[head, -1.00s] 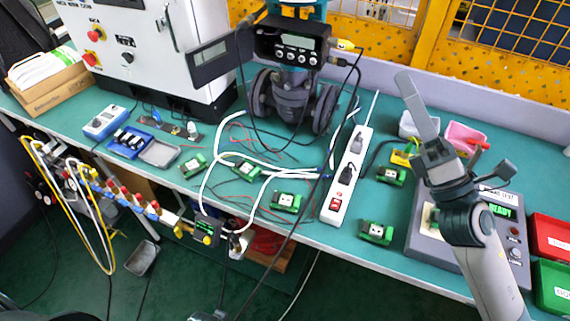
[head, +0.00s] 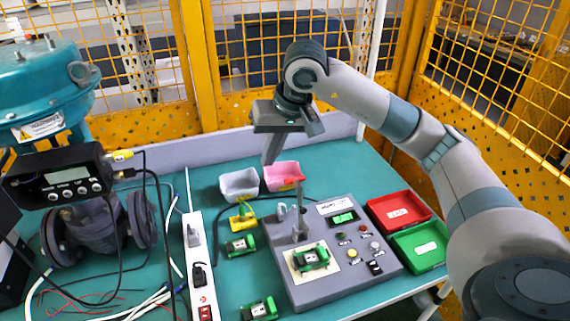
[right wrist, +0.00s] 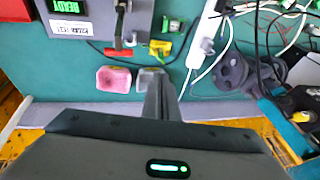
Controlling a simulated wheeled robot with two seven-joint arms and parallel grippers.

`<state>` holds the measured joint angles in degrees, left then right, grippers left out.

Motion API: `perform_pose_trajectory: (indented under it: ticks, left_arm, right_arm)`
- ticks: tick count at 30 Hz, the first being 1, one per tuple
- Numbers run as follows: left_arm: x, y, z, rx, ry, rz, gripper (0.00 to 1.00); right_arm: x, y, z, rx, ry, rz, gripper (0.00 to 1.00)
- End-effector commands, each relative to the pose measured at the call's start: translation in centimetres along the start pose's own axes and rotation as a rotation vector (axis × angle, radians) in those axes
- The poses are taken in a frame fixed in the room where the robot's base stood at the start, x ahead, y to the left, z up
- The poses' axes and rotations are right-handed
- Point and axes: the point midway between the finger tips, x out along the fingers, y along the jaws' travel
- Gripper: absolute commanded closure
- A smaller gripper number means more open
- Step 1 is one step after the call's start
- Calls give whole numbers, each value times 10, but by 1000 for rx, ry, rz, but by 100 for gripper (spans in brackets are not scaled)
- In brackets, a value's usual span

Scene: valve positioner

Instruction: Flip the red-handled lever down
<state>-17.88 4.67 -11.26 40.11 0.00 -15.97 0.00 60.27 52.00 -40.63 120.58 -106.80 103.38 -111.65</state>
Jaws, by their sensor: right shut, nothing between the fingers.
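The grey test box (head: 317,284) stands on the bench. A grey upright lever post (head: 299,212) rises from its back left part, with a red handle (head: 291,181) near its top, seen against the pink bin. In the right wrist view the red handle (right wrist: 118,52) shows near the box's edge. My right gripper (head: 268,160) points down, behind and a little left of the red handle and apart from it. Its fingers (right wrist: 162,97) are together with nothing between them. A green module (head: 310,259) sits on the box's pale plate. My left gripper is out of view.
A pink bin (head: 276,170) and a grey bin (head: 239,184) stand behind the box. Red (head: 399,209) and green (head: 419,246) trays lie to its right. A power strip (head: 193,250) and the valve (head: 92,228) are at left. A yellow mesh fence (head: 282,38) stands behind the bench.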

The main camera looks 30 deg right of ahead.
Motion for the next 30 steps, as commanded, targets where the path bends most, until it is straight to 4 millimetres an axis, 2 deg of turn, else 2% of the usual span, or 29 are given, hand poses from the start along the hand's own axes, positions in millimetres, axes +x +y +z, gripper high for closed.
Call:
perform_pose_trajectory:
  ticks: [1, 3, 7, 22, 30]
  left_arm:
    - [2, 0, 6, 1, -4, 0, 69]
    - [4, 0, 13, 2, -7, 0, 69]
    - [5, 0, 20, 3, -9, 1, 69]
    - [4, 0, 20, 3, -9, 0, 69]
    - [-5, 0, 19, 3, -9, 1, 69]
  right_arm:
    - [-10, 17, -9, -12, 25, 63, 100]
    - [-20, 35, -18, -26, 46, 132, 100]
    - [-29, 52, -24, -36, 61, 198, 100]
    - [-27, 54, -25, -37, 60, 204, 100]
    - [-6, 58, -26, -36, 57, 204, 100]
